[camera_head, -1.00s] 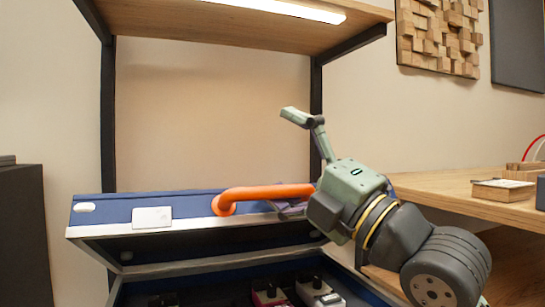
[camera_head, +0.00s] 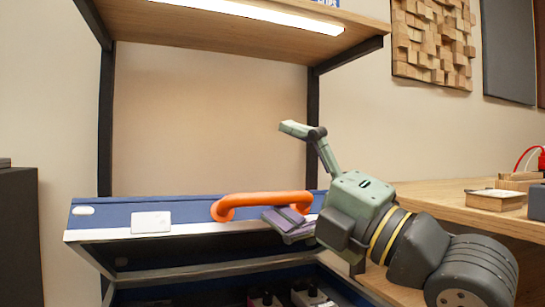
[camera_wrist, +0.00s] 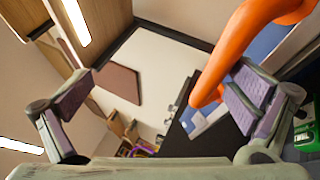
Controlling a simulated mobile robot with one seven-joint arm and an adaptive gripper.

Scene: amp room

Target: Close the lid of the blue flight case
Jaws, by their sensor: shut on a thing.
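The blue flight case lid (camera_head: 105,214) stands partly open, tilted above the case body, with a dark gap beneath it. An orange handle (camera_head: 262,199) is fixed on the lid; it also shows large in the wrist view (camera_wrist: 228,52). My gripper (camera_head: 292,176) is at the right part of the handle. Its two fingers stand wide apart, one raised above the lid, the other with its purple pad close by the handle. In the wrist view the handle runs beside the right finger, well away from the left one. I cannot tell whether that finger touches it.
Several pedals (camera_head: 285,299) lie inside the case, under the lid. A wooden shelf (camera_head: 215,36) on dark posts is above. A wooden desk (camera_head: 440,200) with a small box (camera_head: 494,200) stands on the right, close to my arm. A dark cabinet (camera_head: 20,235) is at the left.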

